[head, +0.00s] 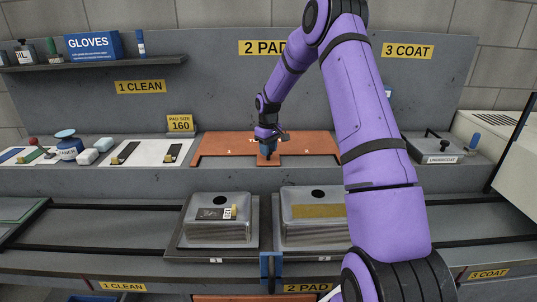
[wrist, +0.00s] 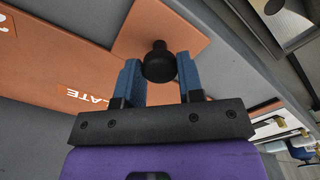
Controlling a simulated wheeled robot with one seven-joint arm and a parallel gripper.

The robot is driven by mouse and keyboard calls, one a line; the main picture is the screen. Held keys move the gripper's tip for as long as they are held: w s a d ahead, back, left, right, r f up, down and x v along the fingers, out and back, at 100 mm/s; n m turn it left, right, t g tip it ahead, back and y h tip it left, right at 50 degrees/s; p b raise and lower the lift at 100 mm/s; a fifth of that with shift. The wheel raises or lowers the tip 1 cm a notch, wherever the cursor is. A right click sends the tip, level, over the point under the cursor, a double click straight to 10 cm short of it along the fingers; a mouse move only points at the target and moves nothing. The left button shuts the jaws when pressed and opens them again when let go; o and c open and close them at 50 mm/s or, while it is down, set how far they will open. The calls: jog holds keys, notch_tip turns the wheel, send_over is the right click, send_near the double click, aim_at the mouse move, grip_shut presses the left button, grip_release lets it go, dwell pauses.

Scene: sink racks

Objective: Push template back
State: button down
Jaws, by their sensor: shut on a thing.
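The orange-brown template (head: 312,146) lies flat on the raised back ledge under the "2 PAD" sign. In the wrist view its board (wrist: 60,62) shows part of its white lettering, ending in "LATE". A black round knob (wrist: 158,60) stands up from an orange part of it. My gripper (head: 267,152) is over the template's middle, pointing down. In the wrist view its blue fingers (wrist: 159,75) stand on both sides of the knob and are shut on it. The head view mostly hides the knob behind the fingers.
Two metal sinks (head: 218,241) (head: 312,237) sit in front, below the ledge. A "PAD SIZE 160" sign (head: 180,123) stands left of the template. White boards (head: 150,152) lie further left. A grey undercoat box (head: 433,148) is at right.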

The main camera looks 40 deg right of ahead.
jog(key=shift+w+d+r, duration=0.15)
jog(key=shift+w, duration=0.05)
jog(key=c, duration=0.7)
grip_release()
jog(key=shift+c, duration=0.2)
notch_tip(320, 180, up, 11)
jog(key=shift+f, duration=0.2)
